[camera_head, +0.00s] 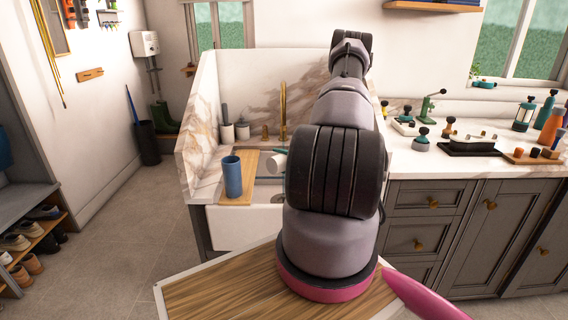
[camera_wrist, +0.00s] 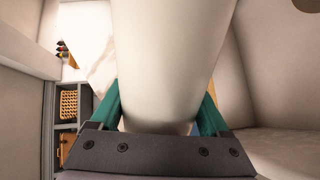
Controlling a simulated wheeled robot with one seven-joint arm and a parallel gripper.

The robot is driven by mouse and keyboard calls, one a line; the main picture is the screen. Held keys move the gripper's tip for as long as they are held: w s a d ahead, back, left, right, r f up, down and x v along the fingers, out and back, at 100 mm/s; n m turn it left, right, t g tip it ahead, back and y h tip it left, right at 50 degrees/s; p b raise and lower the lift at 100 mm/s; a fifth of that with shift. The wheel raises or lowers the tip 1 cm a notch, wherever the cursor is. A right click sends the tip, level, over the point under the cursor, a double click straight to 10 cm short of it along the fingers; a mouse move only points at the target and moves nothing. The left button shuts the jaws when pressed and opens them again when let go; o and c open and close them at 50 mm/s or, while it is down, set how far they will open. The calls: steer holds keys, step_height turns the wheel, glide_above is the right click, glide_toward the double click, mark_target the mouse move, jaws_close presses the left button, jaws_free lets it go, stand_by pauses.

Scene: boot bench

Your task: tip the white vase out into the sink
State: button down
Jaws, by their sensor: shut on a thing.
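The white vase (camera_head: 275,164) is over the sink in the head view, small and partly hidden by my arm. It looks tilted well over, nearly on its side. In the wrist view the vase (camera_wrist: 172,65) fills the middle, between the two teal fingers. My gripper (camera_wrist: 163,112) is shut on it; a teal finger of my gripper (camera_head: 281,151) shows beside the vase in the head view. The white sink (camera_head: 238,229) has its front and part of its basin in view; my arm hides the right part. I cannot see anything coming out of the vase.
A blue tumbler (camera_head: 232,176) stands on a wooden board (camera_head: 243,193) across the sink's left side, close to the vase. A brass tap (camera_head: 283,110) rises behind. Marble splash walls (camera_head: 204,125) border the sink. The right counter (camera_head: 450,165) holds bottles and several small items.

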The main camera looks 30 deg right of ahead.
stand_by(0.4)
steer(key=n, duration=0.1)
steer(key=f+n, duration=0.1)
steer(key=n, duration=0.1)
steer(key=shift+s+a+f+h, duration=0.1)
steer(key=shift+a+f+h, duration=0.2)
steer(key=shift+a, duration=0.1)
steer(key=d+n, duration=0.2)
steer(key=n, duration=0.3)
steer(key=w+d+n+t+h, duration=0.1)
steer(key=d+n, duration=0.1)
steer(key=n, duration=0.2)
steer(key=d+f+n, duration=0.1)
steer(key=n, duration=0.4)
steer(key=shift+w+d+n+t+h, duration=0.2)
steer(key=shift+d+n+t+h, duration=0.1)
steer(key=shift+d+t, duration=0.1)
steer(key=shift+a+f, duration=0.1)
